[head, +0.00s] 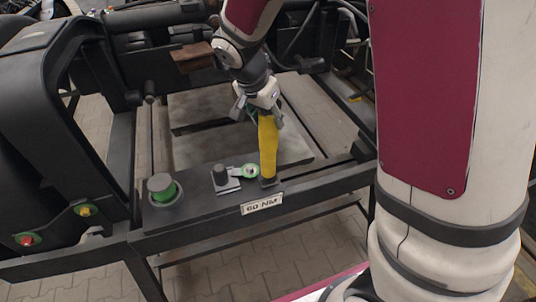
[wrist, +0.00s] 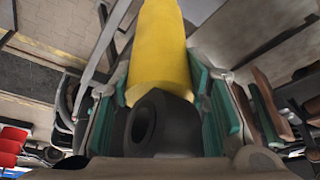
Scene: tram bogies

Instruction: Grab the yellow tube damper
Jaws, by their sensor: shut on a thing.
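The yellow tube damper (head: 267,147) stands upright on the dark frame beam, just behind the "60 NM" label. My gripper (head: 258,112) is at its top end, with its fingers on either side of it. In the wrist view the yellow tube (wrist: 160,50) runs away from the camera, and its black eye end (wrist: 155,125) sits between the green finger pads. My gripper (wrist: 163,120) is shut on the damper. The damper's lower end meets a small dark base on the beam; whether it is fastened there I cannot tell.
On the same beam stand a green-ringed grey cylinder (head: 162,189), a small bracket with a grey knob (head: 222,178) and a green-ringed eye link (head: 246,171) close to the damper. The label plate (head: 262,204) is on the beam's front. Dark bogie frame parts (head: 60,110) rise at left.

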